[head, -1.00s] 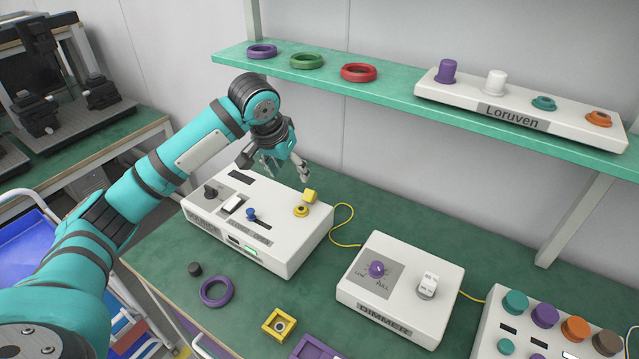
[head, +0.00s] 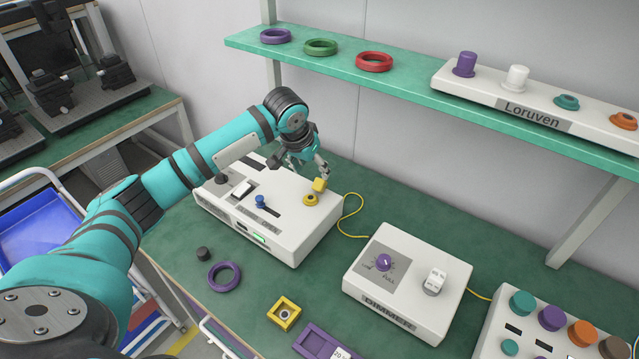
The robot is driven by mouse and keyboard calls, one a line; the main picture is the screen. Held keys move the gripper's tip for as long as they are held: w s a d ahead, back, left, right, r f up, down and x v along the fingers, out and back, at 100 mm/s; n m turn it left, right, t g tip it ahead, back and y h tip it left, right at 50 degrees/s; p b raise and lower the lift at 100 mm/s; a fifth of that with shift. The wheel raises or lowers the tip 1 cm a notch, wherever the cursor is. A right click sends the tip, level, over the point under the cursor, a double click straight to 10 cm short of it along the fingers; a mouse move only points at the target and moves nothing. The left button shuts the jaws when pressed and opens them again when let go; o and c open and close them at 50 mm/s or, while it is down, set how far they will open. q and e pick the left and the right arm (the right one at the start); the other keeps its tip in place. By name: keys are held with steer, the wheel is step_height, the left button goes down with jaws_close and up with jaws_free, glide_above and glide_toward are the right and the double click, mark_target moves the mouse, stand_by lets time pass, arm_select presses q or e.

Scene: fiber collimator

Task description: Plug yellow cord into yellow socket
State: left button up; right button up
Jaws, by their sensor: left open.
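The yellow plug (head: 319,185) is a small block at the end of the yellow cord (head: 352,215). It shows just behind the round yellow socket (head: 311,200) on the white box (head: 275,222); I cannot tell whether the two touch. The cord loops off the box's right side toward the dimmer box. My left gripper (head: 308,170) is open, over the back right of the white box, with a fingertip close above the plug. The arm's wrist hides part of the box's back edge. My right gripper is not in view.
The dimmer box (head: 408,285) stands to the right. A purple ring (head: 224,276), a black knob (head: 203,254) and a yellow square frame (head: 284,313) lie in front. The green shelf (head: 400,90) with rings and a long white panel hangs behind.

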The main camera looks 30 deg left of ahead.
mark_target(319, 182)
arm_select(q)
steer(key=x, duration=0.3)
steer(key=shift+w+f, duration=0.25)
steer(key=shift+f, duration=0.3)
steer(key=shift+w+p+x, duration=0.2)
steer(key=shift+p+x, duration=0.55)
steer(key=shift+x, duration=1.85)
steer(key=shift+r, duration=0.1)
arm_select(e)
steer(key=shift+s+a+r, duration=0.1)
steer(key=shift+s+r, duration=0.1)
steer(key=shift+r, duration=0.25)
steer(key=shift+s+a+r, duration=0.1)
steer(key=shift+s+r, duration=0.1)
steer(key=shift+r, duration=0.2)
arm_select(q)
jaws_close()
steer(key=shift+r, duration=0.1)
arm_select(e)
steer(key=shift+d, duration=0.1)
